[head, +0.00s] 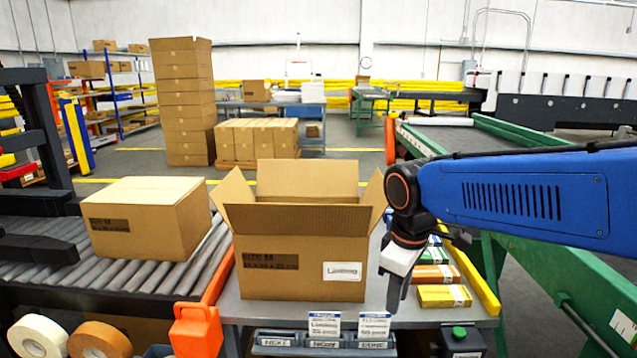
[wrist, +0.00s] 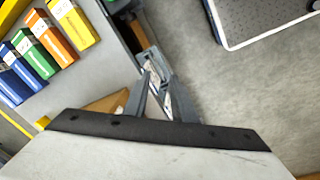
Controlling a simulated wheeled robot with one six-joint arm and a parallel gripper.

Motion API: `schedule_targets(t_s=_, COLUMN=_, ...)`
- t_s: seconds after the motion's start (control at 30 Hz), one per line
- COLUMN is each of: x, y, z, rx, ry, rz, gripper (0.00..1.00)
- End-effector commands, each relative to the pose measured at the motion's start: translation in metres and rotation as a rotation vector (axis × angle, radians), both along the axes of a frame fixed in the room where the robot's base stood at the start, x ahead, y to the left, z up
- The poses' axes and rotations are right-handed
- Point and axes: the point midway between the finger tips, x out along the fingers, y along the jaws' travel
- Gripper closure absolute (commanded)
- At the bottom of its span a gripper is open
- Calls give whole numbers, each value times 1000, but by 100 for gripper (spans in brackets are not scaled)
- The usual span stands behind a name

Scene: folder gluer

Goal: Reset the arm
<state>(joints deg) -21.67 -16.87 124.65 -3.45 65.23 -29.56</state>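My blue arm reaches in from the right in the head view and bends down at its dark wrist. My gripper (head: 397,290) points down at the right of the open carton, over the right part of the packing table. In the wrist view my gripper (wrist: 160,74) shows two grey fingers with a gap between their tips and nothing held. Grey bins show beyond the fingertips.
An open carton (head: 300,262) stands on the table (head: 228,308), left of my gripper. Coloured packs (head: 444,296) lie close on the right. Labelled bins (head: 300,345) line the front edge. A closed carton (head: 150,215) sits on the roller conveyor (head: 125,278). A green-framed conveyor (head: 590,290) stands right.

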Motion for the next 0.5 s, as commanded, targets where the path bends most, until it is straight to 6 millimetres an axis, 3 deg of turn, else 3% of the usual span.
schedule_targets(t_s=0.2, x=-41, y=-52, z=-2, rx=71, ry=-78, rz=-262, gripper=76)
schedule_targets(t_s=0.5, x=-100, y=-103, z=-20, rx=169, ry=-181, rz=-611, gripper=76)
